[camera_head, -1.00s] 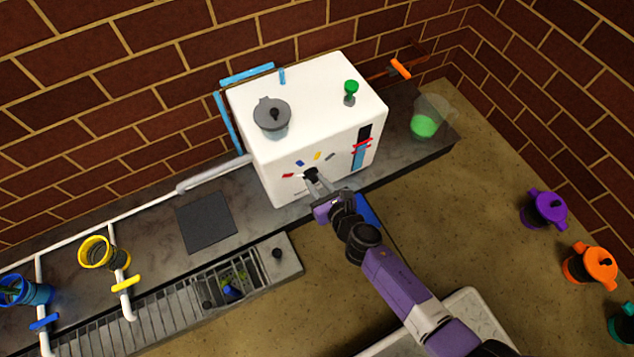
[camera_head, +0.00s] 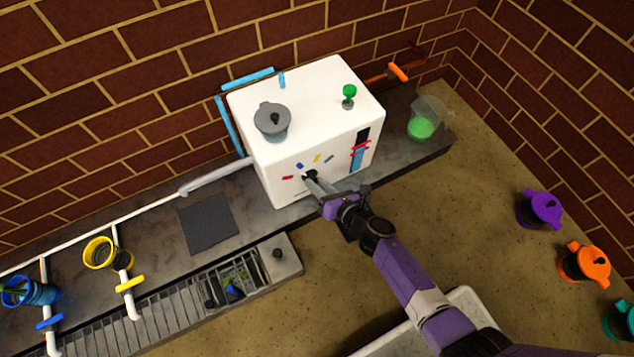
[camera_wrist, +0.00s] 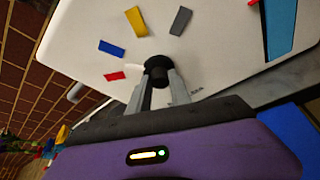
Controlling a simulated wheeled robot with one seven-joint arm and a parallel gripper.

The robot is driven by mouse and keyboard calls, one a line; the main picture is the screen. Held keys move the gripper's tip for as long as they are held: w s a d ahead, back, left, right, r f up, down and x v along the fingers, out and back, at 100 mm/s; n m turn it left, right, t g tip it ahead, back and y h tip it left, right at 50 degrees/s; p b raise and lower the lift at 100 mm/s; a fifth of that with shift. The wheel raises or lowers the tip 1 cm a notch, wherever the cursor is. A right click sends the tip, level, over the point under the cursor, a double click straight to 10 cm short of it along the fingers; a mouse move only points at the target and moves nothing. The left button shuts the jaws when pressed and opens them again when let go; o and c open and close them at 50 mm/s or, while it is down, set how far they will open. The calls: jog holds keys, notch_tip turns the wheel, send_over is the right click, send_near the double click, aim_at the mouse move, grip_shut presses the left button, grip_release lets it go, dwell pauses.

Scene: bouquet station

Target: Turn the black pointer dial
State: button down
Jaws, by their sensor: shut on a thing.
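The black pointer dial (camera_head: 311,175) is on the front face of the white box-shaped machine (camera_head: 285,155). Red, blue, yellow and grey marks fan out around it. In the wrist view the dial (camera_wrist: 156,66) sits between the fingertips. My gripper (camera_head: 311,179) reaches the dial from the lower right, and its two grey fingers are shut on the dial, one on each side.
A sink grate (camera_head: 225,290) lies at lower left. Purple (camera_head: 540,209) and orange (camera_head: 586,263) lidded pots stand far right.

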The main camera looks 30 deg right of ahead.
jog(key=shift+d+f+m+t+y+b, duration=0.15)
jog(key=shift+m+t+y+b, duration=0.2)
jog(key=shift+m+y+b, duration=0.55)
jog(key=shift+f+m+t+y+b, duration=0.1)
jog(key=shift+m+t+y+b, duration=0.25)
jog(key=shift+m+b, duration=1.05)
jog(key=shift+d+f+m+t+y+b, duration=0.25)
jog(key=shift+m+y+b, duration=0.45)
jog(key=shift+m, duration=0.9)
jog(key=shift+a+r, duration=0.15)
jog(key=c, duration=1.2)
grip_release()
jog(key=p+v, duration=0.2)
jog(key=v, duration=0.6)
